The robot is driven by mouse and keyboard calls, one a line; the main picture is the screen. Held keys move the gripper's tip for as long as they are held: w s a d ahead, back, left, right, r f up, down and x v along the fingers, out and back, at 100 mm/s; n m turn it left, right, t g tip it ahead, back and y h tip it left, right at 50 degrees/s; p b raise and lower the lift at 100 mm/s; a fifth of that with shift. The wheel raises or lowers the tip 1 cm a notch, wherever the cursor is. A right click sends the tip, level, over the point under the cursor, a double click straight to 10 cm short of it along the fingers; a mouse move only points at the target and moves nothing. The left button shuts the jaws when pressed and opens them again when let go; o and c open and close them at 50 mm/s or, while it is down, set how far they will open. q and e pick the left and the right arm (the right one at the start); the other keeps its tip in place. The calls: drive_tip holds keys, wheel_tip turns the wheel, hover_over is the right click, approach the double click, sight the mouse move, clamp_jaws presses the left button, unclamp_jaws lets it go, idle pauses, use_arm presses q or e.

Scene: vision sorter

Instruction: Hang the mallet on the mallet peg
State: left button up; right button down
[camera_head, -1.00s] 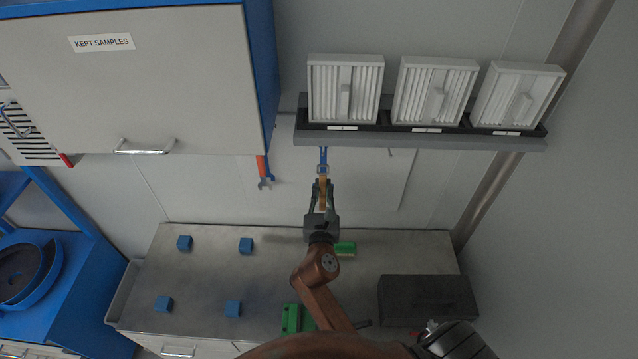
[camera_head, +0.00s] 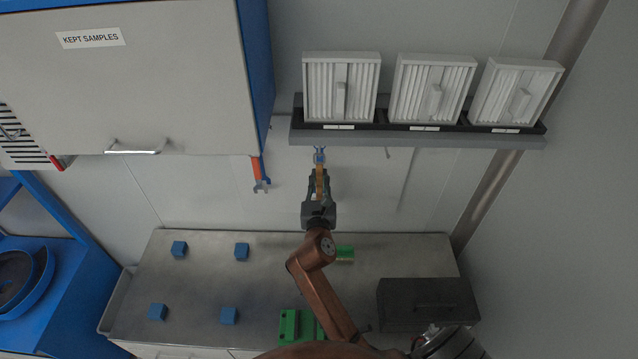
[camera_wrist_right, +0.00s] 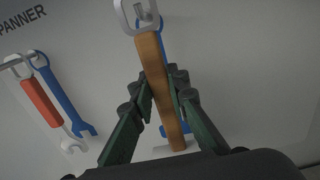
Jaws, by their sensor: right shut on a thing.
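My right gripper (camera_head: 318,186) is shut on the mallet's wooden handle (camera_wrist_right: 160,90), holding it upright close to the back wall. In the right wrist view the mallet has a pale metal loop (camera_wrist_right: 126,18) at its top. A peg tip (camera_wrist_right: 146,16) shows inside that loop's outline; I cannot tell whether the loop is around the peg or in front of it. A blue shape (camera_wrist_right: 168,57) shows partly behind the handle. In the head view the mallet (camera_head: 319,178) is small and partly hidden by the fingers. My left gripper is not in view.
A red-handled spanner (camera_wrist_right: 41,101) hangs left beside a blue spanner shape (camera_wrist_right: 62,90). A shelf (camera_head: 420,140) with white slatted boxes is above; a cabinet (camera_head: 180,80) stands left. The bench (camera_head: 200,285) below holds blue cubes, green blocks and a dark box (camera_head: 428,300).

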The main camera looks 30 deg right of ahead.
drive_tip(key=shift+b+x, duration=0.7)
drive_tip(key=shift+x, duration=0.8)
drive_tip(key=shift+w+d+f, duration=0.25)
drive_tip(key=shift+w+f, duration=0.05)
drive_tip(key=shift+w, duration=0.25)
drive_tip(key=shift+w+d+f+p, duration=0.1)
drive_tip(key=shift+w+f+p, duration=0.1)
drive_tip(key=shift+p, duration=0.3)
drive_tip(key=c, duration=1.8)
unclamp_jaws()
drive_tip(key=shift+f, duration=0.1)
drive_tip(key=shift+s, duration=0.1)
